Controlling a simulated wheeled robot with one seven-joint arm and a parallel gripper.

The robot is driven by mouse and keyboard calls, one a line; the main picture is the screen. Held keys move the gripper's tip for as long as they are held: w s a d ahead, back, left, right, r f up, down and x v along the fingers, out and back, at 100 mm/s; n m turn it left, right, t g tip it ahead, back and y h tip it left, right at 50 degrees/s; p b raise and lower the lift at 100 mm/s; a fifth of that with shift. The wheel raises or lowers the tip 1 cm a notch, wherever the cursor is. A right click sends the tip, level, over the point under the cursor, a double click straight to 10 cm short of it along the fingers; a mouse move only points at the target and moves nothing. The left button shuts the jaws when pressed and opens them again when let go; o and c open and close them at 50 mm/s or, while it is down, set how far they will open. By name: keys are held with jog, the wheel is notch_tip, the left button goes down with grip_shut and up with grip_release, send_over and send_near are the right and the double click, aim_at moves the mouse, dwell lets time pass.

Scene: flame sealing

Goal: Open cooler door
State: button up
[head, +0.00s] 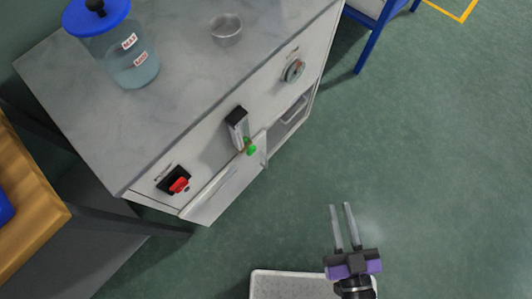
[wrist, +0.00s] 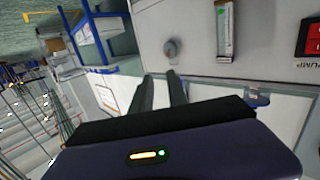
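The cooler is a pale cabinet with a grey marbled top (head: 185,60). Its front door panel (head: 222,190) is at the lower left of the front in the head view. Right of the panel's edge is a recess (head: 290,122) with a pale tray-like thing in it; how far the door stands open I cannot tell. The panel also shows in the wrist view (wrist: 225,103). My gripper (head: 341,206) is over the floor, out in front of the cabinet and apart from it in the head view. Its two fingers (wrist: 164,78) are parallel with a gap, and nothing is between them.
The front carries a red switch (head: 179,185), a flow meter (head: 238,128) with a green part below it, and a round dial (head: 293,70). A blue-lidded jar (head: 130,62) and a clear bowl (head: 227,30) stand on top. Green floor (head: 430,150) is clear to the right.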

jog(key=w+a+f+n+g+y+b, duration=0.1)
jog(key=w+a+f+n+y+b, duration=0.2)
jog(key=w+f+b, duration=0.7)
jog(key=w+a+f+n+g+y+b, duration=0.1)
jog(key=w+a+f+y+b, duration=0.3)
jog(key=f, duration=1.1)
jog(key=w+a+f+n+g+y+b, duration=0.15)
jog(key=w+a+f+b, duration=0.35)
jog(key=f+b, duration=0.6)
jog(key=shift+w+a+f+b, duration=0.35)
jog(key=shift+w+a, duration=0.45)
jog(key=shift+a, duration=0.2)
jog(key=shift+w+a+f+b, duration=0.35)
jog(key=shift+w+a, duration=0.5)
jog(key=shift+a, duration=0.2)
jog(key=shift+w+a+f+b, duration=0.35)
jog(key=shift+w+a, duration=0.45)
jog(key=shift+a, duration=0.2)
grip_shut()
